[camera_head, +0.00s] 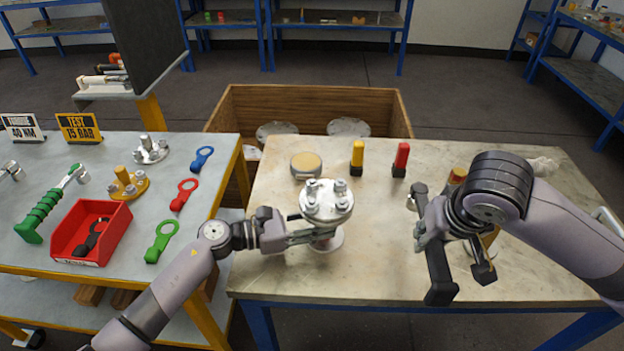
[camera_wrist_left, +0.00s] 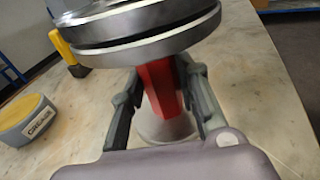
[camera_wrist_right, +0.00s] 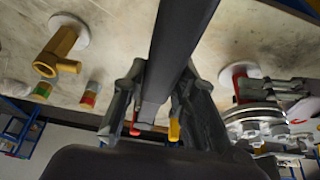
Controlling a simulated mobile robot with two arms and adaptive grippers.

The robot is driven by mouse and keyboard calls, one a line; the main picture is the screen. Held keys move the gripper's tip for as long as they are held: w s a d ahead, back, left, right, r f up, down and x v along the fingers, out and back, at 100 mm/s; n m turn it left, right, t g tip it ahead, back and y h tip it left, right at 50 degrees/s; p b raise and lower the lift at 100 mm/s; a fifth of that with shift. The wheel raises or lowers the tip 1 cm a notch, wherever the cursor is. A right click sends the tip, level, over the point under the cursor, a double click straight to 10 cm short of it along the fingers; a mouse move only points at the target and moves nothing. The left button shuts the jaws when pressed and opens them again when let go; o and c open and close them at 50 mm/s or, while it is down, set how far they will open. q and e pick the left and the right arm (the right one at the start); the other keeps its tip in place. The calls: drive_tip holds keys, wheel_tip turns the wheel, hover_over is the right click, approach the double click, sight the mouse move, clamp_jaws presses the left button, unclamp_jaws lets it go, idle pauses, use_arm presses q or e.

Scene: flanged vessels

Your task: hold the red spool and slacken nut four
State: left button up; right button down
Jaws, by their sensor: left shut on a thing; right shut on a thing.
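The red spool (camera_wrist_left: 162,88) stands upright on a pale round foot on the table, under a pair of silver flanges (camera_head: 326,202) with several bolts and nuts on top. No number shows on the nuts, so I cannot tell which is nut four. My left gripper (camera_wrist_left: 160,98) is shut around the red body just below the flanges; it also shows in the head view (camera_head: 316,235). My right gripper (camera_wrist_right: 157,100) is shut on a dark bar-like tool (camera_wrist_right: 178,42), held above the table right of the spool and apart from it. The tool also shows in the head view (camera_head: 439,270).
A yellow spool (camera_wrist_right: 60,45) stands partly behind my right arm. A grease tin (camera_head: 306,165), a yellow-capped piece (camera_head: 357,157) and a red-capped piece (camera_head: 401,160) stand behind the flanges. The left table holds a red bin (camera_head: 112,238) and coloured wrenches. The front table strip is clear.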

use_arm(q)
drive_tip(key=shift+w, duration=0.1)
use_arm(e)
drive_tip(key=shift+w+r, duration=0.1)
use_arm(q)
drive_tip(key=shift+r, duration=0.1)
use_arm(e)
drive_tip(key=w+a+r+n+g+y, duration=0.1)
drive_tip(key=w+a+r+n+y, duration=0.25)
drive_tip(key=a+r+n, duration=0.7)
drive_tip(key=shift+m, duration=0.75)
drive_tip(key=shift+w+a+f, duration=0.1)
drive_tip(key=shift+a+f, duration=0.55)
drive_tip(key=shift+f, duration=0.2)
drive_tip(key=shift+a+f, duration=0.65)
drive_tip(key=shift+f, duration=0.2)
drive_tip(key=shift+f, duration=0.25)
drive_tip(key=shift+f, duration=1)
